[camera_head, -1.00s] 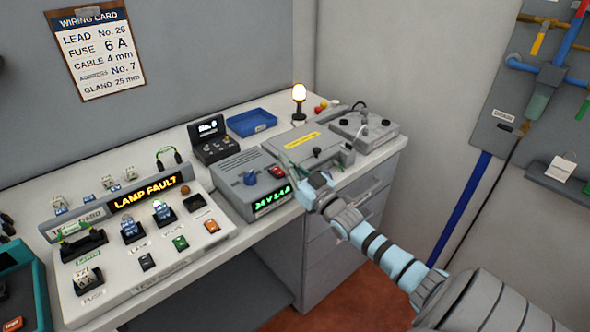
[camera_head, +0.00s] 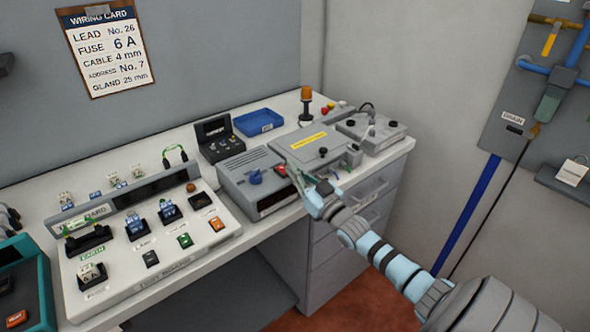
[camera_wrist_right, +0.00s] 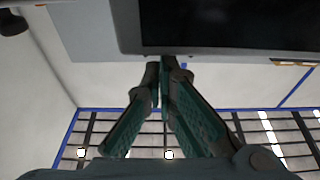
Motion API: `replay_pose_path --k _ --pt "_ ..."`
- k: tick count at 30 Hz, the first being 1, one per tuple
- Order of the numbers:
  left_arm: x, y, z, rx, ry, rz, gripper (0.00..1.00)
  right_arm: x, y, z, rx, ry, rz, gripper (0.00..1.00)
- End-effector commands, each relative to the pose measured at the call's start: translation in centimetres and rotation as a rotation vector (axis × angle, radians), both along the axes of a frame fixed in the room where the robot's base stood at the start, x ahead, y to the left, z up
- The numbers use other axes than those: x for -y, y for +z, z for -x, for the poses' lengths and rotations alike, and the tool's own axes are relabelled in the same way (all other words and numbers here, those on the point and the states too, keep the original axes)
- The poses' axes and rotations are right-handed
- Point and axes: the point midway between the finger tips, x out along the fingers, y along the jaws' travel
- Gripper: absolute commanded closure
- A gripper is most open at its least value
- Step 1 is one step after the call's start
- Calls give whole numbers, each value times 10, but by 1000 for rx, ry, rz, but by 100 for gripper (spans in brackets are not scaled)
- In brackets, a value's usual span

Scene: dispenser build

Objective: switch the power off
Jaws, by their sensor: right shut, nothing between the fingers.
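In the right wrist view the closed fingers (camera_wrist_right: 162,66) point toward a grey edge with a dark panel (camera_wrist_right: 230,25). The switch is not clear there. My left gripper is not in view.
The test board (camera_head: 150,245) lies to the left, its display strip (camera_head: 150,190) dark. An unlit orange lamp (camera_head: 306,95), a blue tray (camera_head: 258,122) and a grey lidded box (camera_head: 318,140) stand behind. A grey box with knobs (camera_head: 372,132) is at the right end.

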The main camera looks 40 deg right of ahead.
Motion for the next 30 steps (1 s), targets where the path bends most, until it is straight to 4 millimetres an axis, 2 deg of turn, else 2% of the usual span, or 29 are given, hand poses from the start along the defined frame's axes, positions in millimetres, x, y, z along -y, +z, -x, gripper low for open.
replay_pose_path --k 1,6,10,15,18,22,30 --pt "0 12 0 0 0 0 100 -1 12 0 1 1 0 100" --pt "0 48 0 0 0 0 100 -4 46 3 2 9 1 100" --pt "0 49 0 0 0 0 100 -4 21 35 -2 8 1 100" --pt "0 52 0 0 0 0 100 -5 3 68 1 8 2 100" --pt "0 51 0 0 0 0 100 -5 -4 81 3 8 0 100" --pt "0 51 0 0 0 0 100 -5 -7 89 5 8 1 100" --pt "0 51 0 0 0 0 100 -5 -8 90 5 8 1 100"
